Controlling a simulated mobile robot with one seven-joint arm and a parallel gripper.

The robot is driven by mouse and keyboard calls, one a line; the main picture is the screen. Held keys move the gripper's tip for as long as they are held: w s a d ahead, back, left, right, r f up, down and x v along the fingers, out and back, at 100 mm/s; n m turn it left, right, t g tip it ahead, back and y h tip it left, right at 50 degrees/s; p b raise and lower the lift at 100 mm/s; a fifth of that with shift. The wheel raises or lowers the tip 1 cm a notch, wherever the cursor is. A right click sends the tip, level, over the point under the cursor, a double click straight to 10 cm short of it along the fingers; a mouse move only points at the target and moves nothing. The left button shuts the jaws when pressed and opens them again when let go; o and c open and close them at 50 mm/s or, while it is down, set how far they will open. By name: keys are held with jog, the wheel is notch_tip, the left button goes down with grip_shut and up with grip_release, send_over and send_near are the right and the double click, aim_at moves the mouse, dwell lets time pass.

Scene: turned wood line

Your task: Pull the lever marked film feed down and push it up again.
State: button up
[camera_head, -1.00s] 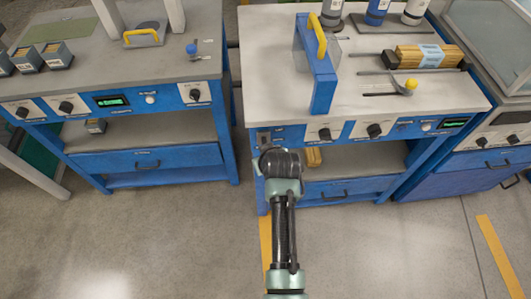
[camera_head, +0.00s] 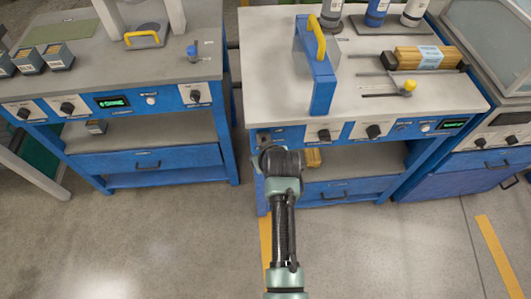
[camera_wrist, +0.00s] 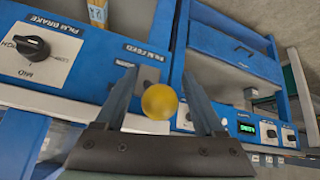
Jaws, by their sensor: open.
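The film feed lever shows in the wrist view as a round yellow knob (camera_wrist: 160,101); its stem is hidden behind the knob. The label reading film feed (camera_wrist: 140,50) is upside down on the blue panel just beyond it. My gripper (camera_wrist: 160,72) is open, with one finger on each side of the knob. I cannot tell whether either finger touches it. In the head view my gripper's wrist part (camera_head: 280,162) is in front of the left end of the right bench's front panel, and the fingers and lever are hidden there.
A black film brake dial (camera_wrist: 33,46) sits beside the lever on the same panel. A drawer (camera_head: 340,191) is below. On the right bench (camera_head: 275,60) stand a blue frame with a yellow handle (camera_head: 322,75), bottles and another yellow-knobbed lever (camera_head: 408,87). The left bench (camera_head: 95,80) stands across a narrow gap.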

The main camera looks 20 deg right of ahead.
jog(key=shift+s, duration=0.1)
jog(key=p+v, duration=0.1)
jog(key=v, duration=1.2)
jog(key=shift+p, duration=0.3)
jog(key=shift+w+r, duration=0.1)
jog(key=shift+w, duration=0.1)
jog(key=w+a+r+t+p, duration=0.1)
jog(key=w+a+r+t, duration=0.15)
jog(key=r, duration=0.95)
jog(key=w+a+r+t+h, duration=0.1)
jog(key=w+a+r+t, duration=0.2)
jog(key=r, duration=0.8)
jog(key=w+a+r+t+p, duration=0.1)
jog(key=w+r+t, duration=0.3)
jog(key=r, duration=0.8)
jog(key=s+a+r+t, duration=0.2)
jog(key=s+r, duration=0.3)
jog(key=r, duration=0.4)
jog(key=s+a+r+t+y, duration=0.1)
jog(key=s+a+r+t, duration=0.2)
jog(key=s+r+t, duration=0.2)
jog(key=s+a+r+t+y, duration=0.1)
jog(key=s+a+r+t, duration=0.2)
jog(key=r, duration=0.9)
jog(key=shift+s+r+p, duration=0.35)
jog(key=shift+s+p, duration=0.1)
jog(key=shift+s, duration=0.7)
